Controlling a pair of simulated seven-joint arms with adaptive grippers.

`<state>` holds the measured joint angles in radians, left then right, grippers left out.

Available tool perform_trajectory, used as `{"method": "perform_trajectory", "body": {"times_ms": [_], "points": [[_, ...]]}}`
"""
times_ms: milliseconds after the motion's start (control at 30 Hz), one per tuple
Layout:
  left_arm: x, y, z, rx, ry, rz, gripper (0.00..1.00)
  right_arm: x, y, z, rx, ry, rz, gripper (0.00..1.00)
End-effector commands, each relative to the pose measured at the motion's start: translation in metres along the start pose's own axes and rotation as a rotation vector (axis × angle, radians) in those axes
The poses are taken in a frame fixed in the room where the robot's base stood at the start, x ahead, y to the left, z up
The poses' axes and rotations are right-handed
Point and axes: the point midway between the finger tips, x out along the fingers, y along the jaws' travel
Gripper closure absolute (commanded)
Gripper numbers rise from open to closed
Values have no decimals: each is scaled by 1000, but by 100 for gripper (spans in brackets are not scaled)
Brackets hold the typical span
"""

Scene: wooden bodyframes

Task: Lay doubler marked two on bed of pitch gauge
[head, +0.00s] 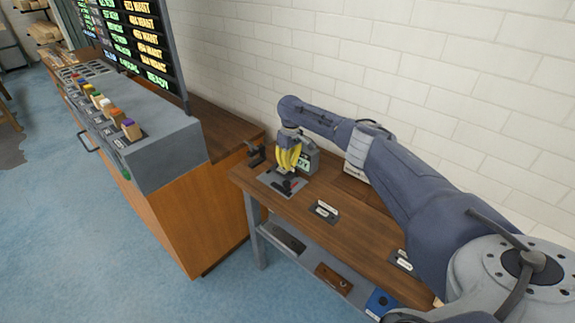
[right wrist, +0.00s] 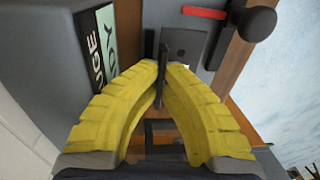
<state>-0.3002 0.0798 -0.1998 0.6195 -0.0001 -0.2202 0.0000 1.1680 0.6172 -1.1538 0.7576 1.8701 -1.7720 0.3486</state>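The pitch gauge (head: 306,158) stands at the left end of the wooden bench, a grey box with a lit green display. Its flat grey bed (head: 268,178) lies in front of it. My right gripper (head: 287,169) is over the bed, pointing down. In the right wrist view its yellow fingertips (right wrist: 163,72) close on a thin dark upright fin. The fin appears to belong to a dark plate with small holes, the doubler (right wrist: 190,40), at the bed. Its number is not readable, and the fingers hide whether it rests flat. My left gripper is out of view.
Other dark plates with white tags lie on the bench, one in the middle (head: 323,211) and one farther right (head: 403,262). A red bar (right wrist: 203,12) and a black knob (right wrist: 257,20) sit beside the plate. A grey console (head: 165,140) stands left.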

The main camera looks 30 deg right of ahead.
Motion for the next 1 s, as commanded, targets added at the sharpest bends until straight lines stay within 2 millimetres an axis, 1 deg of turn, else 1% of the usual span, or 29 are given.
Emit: {"method": "perform_trajectory", "body": {"times_ms": [400, 533, 600, 667, 900, 1000], "points": [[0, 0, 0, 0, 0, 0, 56, 11, 1, 0, 1, 0, -1, 100], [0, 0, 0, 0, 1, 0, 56, 11, 1, 0, 1, 0, 0, 100], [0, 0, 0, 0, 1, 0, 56, 12, 2, 1, 1, -1, 0, 91], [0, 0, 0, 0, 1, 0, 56, 12, 2, 1, 1, -1, 0, 86], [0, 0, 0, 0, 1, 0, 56, 10, 2, 0, 1, 0, 1, 86], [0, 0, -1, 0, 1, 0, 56, 6, 2, 0, 0, 1, 3, 86]]}}
